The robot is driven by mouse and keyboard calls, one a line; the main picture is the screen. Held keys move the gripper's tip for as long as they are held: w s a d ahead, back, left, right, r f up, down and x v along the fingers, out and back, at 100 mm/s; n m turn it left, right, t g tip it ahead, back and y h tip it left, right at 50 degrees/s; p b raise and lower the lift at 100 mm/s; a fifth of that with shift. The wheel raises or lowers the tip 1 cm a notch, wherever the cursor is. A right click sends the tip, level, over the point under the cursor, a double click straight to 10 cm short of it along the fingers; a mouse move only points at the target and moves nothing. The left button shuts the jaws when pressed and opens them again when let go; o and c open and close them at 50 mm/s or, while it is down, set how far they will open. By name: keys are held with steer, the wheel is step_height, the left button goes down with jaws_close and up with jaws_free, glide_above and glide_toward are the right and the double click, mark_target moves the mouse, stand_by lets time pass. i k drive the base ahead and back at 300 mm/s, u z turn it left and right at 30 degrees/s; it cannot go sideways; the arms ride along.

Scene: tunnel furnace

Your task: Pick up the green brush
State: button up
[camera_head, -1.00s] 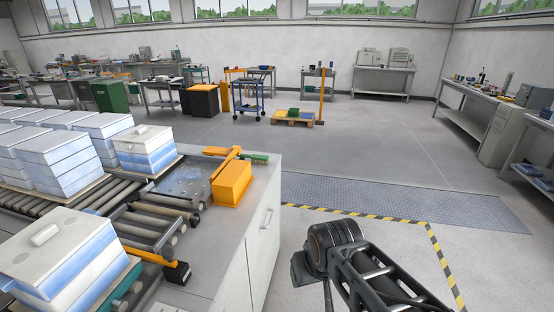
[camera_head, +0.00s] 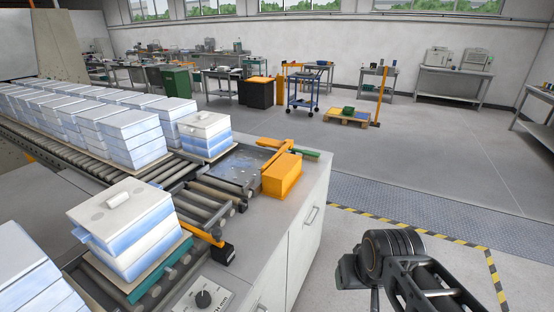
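The green brush (camera_head: 307,153) lies at the far right corner of the grey bench top, just behind an orange box. Only a short green strip of it shows beside an orange bracket, and the rest is hidden or too small to tell. My arm shows at the lower right, in front of the bench's right side and well apart from the brush. My gripper's fingertips do not show.
The orange box (camera_head: 282,176) stands on the bench top (camera_head: 262,222) in front of the brush. A roller conveyor (camera_head: 180,212) with white-blue block stacks (camera_head: 130,228) runs on the left. Open floor (camera_head: 420,160) lies right of the bench, with a yellow-black striped line.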

mark_target(309, 155)
steer(key=z, duration=0.8)
steer(key=i, duration=2.95)
steer(key=u, duration=2.7)
